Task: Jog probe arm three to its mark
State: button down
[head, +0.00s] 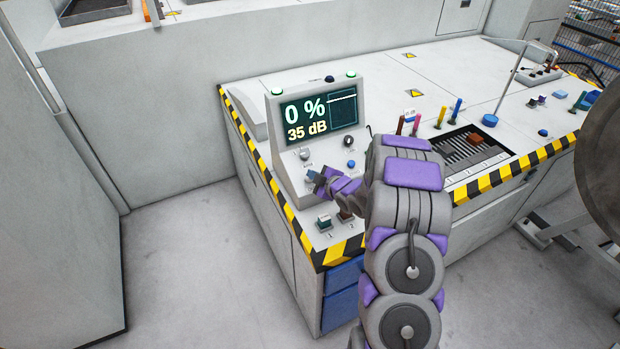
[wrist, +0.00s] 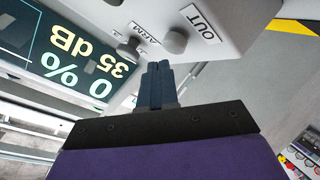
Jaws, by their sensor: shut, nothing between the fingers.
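The grey control console (head: 284,160) stands on the bench, its screen (head: 319,117) reading 0 % and 35 dB. In the wrist view the screen (wrist: 75,55) appears rotated. My gripper (head: 318,182) is at the console's lower front. Its dark fingers (wrist: 159,70) are shut and empty, with their tips close to a round grey control labelled OUT (wrist: 175,41); I cannot tell whether they touch. A grey knob at the ARM label (wrist: 129,47) is beside it. A grey knob (head: 305,154) shows on the panel in the head view. I cannot identify probe arm three.
Two small switches (head: 324,222) sit on the bench corner below my gripper. Yellow-black striping (head: 345,251) marks the bench edge. Coloured upright handles (head: 439,118) and a dark grate (head: 465,149) lie right of my arm. A large round disc (head: 602,140) stands far right. Floor at left is clear.

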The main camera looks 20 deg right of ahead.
jog(key=shift+f, duration=0.1)
dwell(0.3)
jog(key=shift+w+f, duration=0.15)
jog(key=shift+f, duration=0.1)
jog(key=shift+w+f, duration=0.2)
jog(key=shift+f, duration=0.25)
dwell(2.2)
jog(key=shift+r, duration=0.1)
dwell(2.4)
jog(key=shift+s+a+r, duration=0.1)
jog(key=shift+s+r, duration=0.3)
jog(key=shift+r, duration=0.4)
jog(key=shift+s+r+p, duration=0.3)
jog(key=shift+s+r, duration=0.05)
jog(key=shift+r, duration=0.4)
jog(key=shift+s+r+p, duration=0.3)
jog(key=shift+r+p, duration=0.05)
jog(key=shift+r, duration=0.4)
jog(key=shift+s+r+p, duration=0.3)
jog(key=shift+s+r, duration=0.05)
jog(key=shift+r, duration=0.4)
